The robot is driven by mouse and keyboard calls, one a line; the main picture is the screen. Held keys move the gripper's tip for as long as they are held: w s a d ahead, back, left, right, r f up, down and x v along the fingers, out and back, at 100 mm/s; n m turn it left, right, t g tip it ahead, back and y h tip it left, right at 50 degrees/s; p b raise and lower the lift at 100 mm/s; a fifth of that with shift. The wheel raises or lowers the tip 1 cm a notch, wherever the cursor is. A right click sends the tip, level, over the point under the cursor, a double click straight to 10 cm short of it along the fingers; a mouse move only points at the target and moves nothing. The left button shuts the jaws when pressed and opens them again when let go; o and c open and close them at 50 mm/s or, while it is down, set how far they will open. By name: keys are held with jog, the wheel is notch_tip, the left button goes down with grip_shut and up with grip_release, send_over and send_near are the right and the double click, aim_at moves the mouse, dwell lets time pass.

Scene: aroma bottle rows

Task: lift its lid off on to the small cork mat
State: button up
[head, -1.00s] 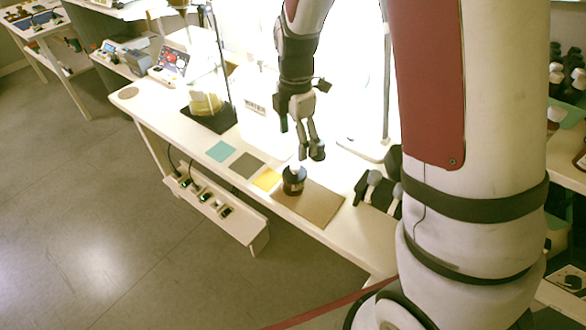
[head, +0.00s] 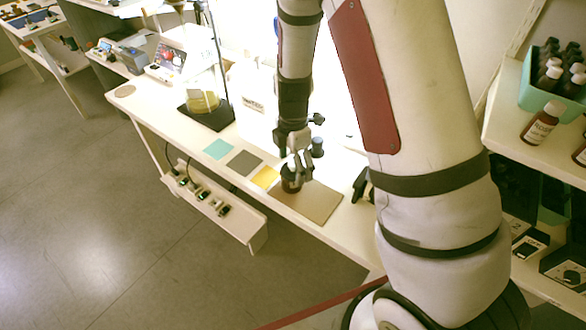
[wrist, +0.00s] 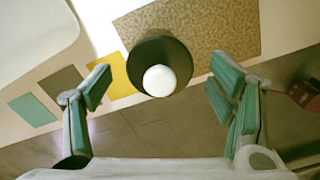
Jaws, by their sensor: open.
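A dark round jar (head: 291,181) stands on the near-left part of a brown rectangular mat (head: 318,204) on the white table. In the wrist view, I look down on the dark jar (wrist: 178,53) and its white round lid knob (wrist: 160,81). My gripper (head: 299,170) is low over the jar in the head view, hiding part of its top. In the wrist view, my gripper (wrist: 162,84) is open, with a finger on each side of the knob and clear gaps. A small round tan mat (head: 125,91), cork-like, lies at the table's far-left end.
Teal (head: 218,149), grey-brown (head: 244,163) and yellow (head: 265,178) squares lie left of the jar. A dark stand with a yellowish vessel (head: 203,103) is behind them. A shelf with brown bottles (head: 543,122) is at the right.

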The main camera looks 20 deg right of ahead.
jog(key=shift+c, duration=0.3)
jog(key=c, duration=1)
jog(key=shift+r, duration=0.1)
